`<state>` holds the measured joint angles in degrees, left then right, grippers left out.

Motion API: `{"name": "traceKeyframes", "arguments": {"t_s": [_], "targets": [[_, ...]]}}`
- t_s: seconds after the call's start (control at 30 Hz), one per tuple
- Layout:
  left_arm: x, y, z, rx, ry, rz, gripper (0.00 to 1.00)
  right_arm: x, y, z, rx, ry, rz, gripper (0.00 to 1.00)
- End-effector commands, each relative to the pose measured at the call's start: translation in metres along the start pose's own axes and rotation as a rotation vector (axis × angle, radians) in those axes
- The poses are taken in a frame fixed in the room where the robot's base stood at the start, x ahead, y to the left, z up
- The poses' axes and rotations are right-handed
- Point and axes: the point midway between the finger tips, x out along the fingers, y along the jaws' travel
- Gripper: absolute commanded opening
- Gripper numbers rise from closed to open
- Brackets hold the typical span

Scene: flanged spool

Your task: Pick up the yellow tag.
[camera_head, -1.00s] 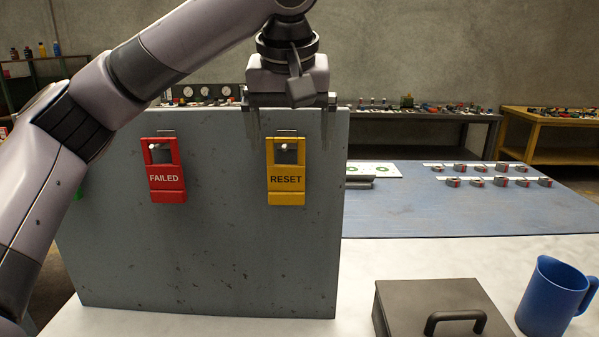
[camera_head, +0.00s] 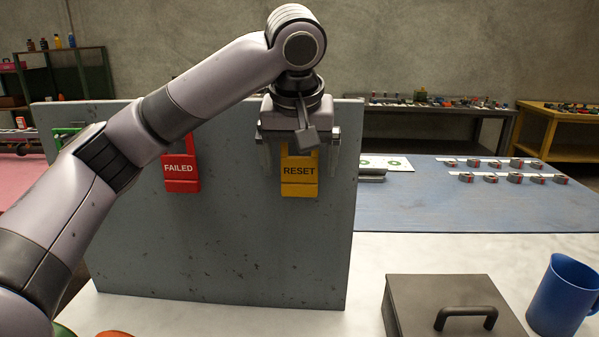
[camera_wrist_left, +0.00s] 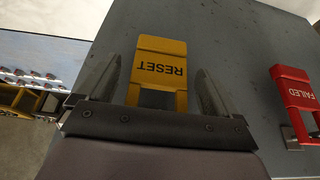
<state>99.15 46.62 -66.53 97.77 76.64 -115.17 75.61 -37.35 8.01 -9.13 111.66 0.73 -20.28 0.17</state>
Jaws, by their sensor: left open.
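The yellow tag (camera_head: 299,180), marked RESET, hangs on the front of an upright grey panel (camera_head: 230,240). Its upper part is hidden behind my left gripper in the head view. My left gripper (camera_head: 299,165) is open, with one finger on each side of the tag. In the left wrist view the yellow tag (camera_wrist_left: 160,68) lies between the two spread fingers (camera_wrist_left: 155,90), with a gap on both sides. My right gripper is not in view.
A red FAILED tag (camera_head: 181,172) hangs on the panel to the left, partly behind my arm. A dark box with a handle (camera_head: 450,300) and a blue mug (camera_head: 562,297) stand on the white table at right. A blue mat (camera_head: 450,210) lies behind.

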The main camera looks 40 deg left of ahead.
Motion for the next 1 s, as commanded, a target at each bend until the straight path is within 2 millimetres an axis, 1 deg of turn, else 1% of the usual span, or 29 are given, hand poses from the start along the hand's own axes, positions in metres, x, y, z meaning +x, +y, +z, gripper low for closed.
{"name": "traceKeyframes", "arguments": {"t_s": [0.17, 0.2, 0.27, 0.3, 0.37, 0.77, 0.87, 1.0], "targets": [[0.000, 0.000, 0.000, 0.000, 0.000, 0.000, 0.94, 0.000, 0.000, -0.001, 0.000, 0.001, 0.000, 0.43], [0.000, 0.000, 0.000, 0.000, 0.000, 0.000, 0.90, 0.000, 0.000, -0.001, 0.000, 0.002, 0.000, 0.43], [0.000, 0.000, 0.000, 0.000, 0.000, 0.000, 0.71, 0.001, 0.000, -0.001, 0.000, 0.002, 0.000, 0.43], [0.000, 0.000, 0.000, 0.000, 0.000, 0.000, 0.58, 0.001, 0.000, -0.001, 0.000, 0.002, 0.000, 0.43], [0.000, 0.000, 0.000, 0.000, 0.000, 0.000, 0.38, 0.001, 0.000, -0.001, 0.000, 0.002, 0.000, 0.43], [-0.002, 0.000, -0.001, 0.000, 0.001, 0.000, 0.38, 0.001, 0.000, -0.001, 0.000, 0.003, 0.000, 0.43], [-0.005, 0.000, -0.002, 0.001, 0.002, 0.000, 0.38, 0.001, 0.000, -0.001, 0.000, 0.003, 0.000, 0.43], [-0.015, 0.001, -0.006, 0.001, 0.004, 0.001, 0.38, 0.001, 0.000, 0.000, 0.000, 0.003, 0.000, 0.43]]}}
